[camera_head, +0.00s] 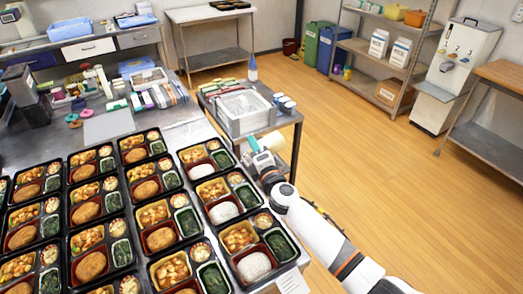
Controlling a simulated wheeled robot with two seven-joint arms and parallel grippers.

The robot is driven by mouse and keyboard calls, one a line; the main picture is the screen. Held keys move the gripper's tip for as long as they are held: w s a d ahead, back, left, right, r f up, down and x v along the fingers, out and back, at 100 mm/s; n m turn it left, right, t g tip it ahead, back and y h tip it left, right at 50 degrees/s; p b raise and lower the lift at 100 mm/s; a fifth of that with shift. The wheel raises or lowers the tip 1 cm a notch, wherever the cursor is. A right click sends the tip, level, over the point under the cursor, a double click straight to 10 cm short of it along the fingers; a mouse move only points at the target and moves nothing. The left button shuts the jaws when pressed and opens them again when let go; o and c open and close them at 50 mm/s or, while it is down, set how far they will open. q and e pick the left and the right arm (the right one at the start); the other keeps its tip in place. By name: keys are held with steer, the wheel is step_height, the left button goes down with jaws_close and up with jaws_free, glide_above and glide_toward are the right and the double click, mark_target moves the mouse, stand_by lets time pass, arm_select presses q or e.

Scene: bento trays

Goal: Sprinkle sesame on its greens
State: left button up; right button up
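Several black bento trays stand in rows on the table at the left and lower middle. Each has a compartment of dark greens; clear ones are the greens in the far right tray (223,159), the tray in front of it (247,196) and the near right tray (280,245). My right gripper (254,150) is beside the right edge of the far right trays, near the table's edge. A small white and green shape shows at its fingers; I cannot tell whether it is held or part of the gripper. I cannot make out sesame on any greens. My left gripper is out of view.
A pale cylinder (273,142) is close to the gripper. Bottles and small items crowd the table's back. The wooden floor (400,190) at the right is clear.

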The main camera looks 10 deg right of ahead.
steer(key=shift+s+a+n, duration=0.2)
steer(key=shift+a+n, duration=0.4)
steer(key=shift+n, duration=0.6)
steer(key=shift+s+a+f+n+b, duration=0.1)
steer(key=shift+a+f+n+b, duration=0.1)
steer(key=shift+f+n+b, duration=0.3)
steer(key=n+b, duration=0.1)
steer(key=f+n, duration=0.1)
steer(key=n, duration=0.1)
steer(key=shift+a+t+y+b, duration=0.2)
steer(key=shift+t+y+b, duration=0.1)
steer(key=shift+y+b, duration=0.1)
steer(key=shift+s+a+f+n+y+b, duration=0.1)
steer(key=shift+a+f+n+y+b, duration=0.1)
steer(key=shift+f+n+b, duration=0.75)
steer(key=shift+s+a+f+n+y+b, duration=0.1)
steer(key=shift+f+n+y+b, duration=0.1)
steer(key=shift+f+n+b, duration=0.75)
steer(key=shift+f+m+b, duration=0.2)
steer(key=shift+m+b, duration=0.1)
steer(key=shift+b, duration=0.25)
step_height(320, 180, down, 4)
steer(key=b, duration=0.4)
steer(key=shift+r, duration=0.15)
step_height(320, 180, up, 4)
steer(key=p, duration=0.3)
steer(key=shift+p, duration=0.35)
